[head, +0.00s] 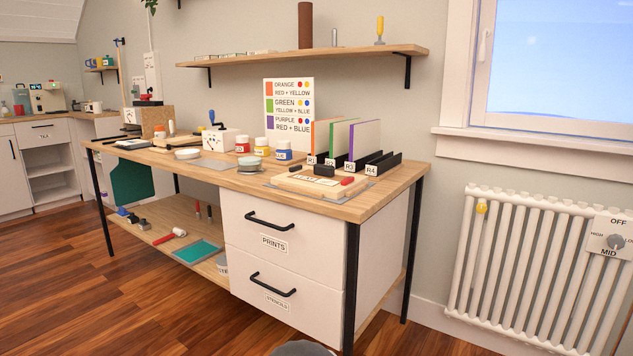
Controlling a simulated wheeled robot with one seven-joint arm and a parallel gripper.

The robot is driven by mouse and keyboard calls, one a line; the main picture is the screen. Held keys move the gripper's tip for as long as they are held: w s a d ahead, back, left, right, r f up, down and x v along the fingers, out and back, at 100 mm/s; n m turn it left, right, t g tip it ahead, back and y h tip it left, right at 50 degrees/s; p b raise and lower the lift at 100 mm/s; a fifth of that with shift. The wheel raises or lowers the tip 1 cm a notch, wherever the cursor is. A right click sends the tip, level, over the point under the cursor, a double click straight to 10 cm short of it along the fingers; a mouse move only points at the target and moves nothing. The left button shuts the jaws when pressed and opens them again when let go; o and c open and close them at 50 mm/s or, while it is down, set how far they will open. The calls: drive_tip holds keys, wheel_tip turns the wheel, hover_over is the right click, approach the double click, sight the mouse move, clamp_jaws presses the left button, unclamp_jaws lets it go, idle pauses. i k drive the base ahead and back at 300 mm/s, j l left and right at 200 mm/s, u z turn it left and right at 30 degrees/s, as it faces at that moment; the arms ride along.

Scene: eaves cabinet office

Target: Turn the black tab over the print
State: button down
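A pale wooden board (300,181) lies near the right end of the tabletop, on a grey sheet (366,188). A small black block (323,171), which may be the black tab, sits at its far edge. A small red piece (347,181) sits to the right of it. Whether a print lies on the board, and how the tab is hinged, is too small to tell. My gripper is not in view.
The wooden worktable (385,195) has a white drawer unit marked PRINTS (274,244) below. Slotted racks R1 to R4 (385,162) stand behind the board, with paint jars (284,151) to the left.

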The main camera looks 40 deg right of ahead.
sight(293, 169)
drive_tip(key=i+l+z, duration=0.15)
drive_tip(key=z, duration=0.25)
drive_tip(key=i+z, duration=0.45)
drive_tip(key=k+l, duration=0.05)
drive_tip(key=k, duration=0.05)
